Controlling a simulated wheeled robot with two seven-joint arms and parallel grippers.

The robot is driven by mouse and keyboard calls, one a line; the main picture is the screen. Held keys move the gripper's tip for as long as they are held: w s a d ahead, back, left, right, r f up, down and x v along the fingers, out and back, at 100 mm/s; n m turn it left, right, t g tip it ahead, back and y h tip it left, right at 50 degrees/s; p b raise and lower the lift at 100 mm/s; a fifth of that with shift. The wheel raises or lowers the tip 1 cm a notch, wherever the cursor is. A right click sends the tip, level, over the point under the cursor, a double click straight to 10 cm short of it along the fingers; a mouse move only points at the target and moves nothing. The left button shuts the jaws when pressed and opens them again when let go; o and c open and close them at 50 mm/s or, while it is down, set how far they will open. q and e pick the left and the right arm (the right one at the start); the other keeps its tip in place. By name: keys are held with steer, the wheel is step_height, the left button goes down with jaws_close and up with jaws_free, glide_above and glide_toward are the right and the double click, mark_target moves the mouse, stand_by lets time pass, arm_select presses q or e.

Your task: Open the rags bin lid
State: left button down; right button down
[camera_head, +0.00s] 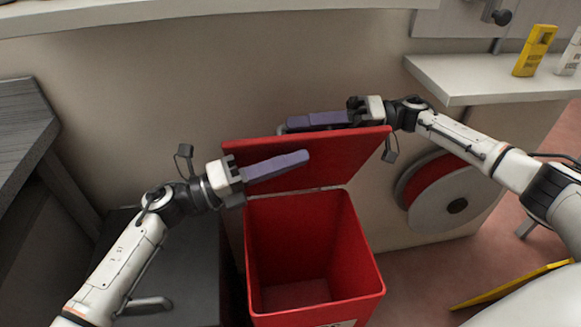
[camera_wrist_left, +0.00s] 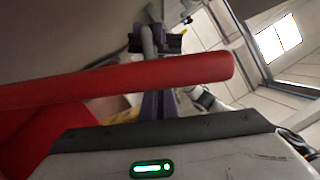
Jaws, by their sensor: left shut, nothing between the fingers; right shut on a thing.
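The red rags bin (camera_head: 312,250) stands on the floor against the wall, its open top showing an empty-looking inside. Its red lid (camera_head: 335,162) is raised at the back, tilted steeply up. My right gripper (camera_head: 290,124) lies along the lid's top edge, partly behind it, shut on what seems to be the grey lid handle; the grip is mostly hidden. My left gripper (camera_head: 304,156) is shut and empty, in front of the lid. The lid's red edge (camera_wrist_left: 150,80) crosses the left wrist view.
A dark cabinet (camera_head: 165,265) stands left of the bin, and a grey bench (camera_head: 22,125) is farther left. A white shelf (camera_head: 480,78) holds a yellow device (camera_head: 535,50). A red and white reel (camera_head: 440,195) is at the right.

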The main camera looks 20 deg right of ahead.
steer(key=shift+f, duration=0.25)
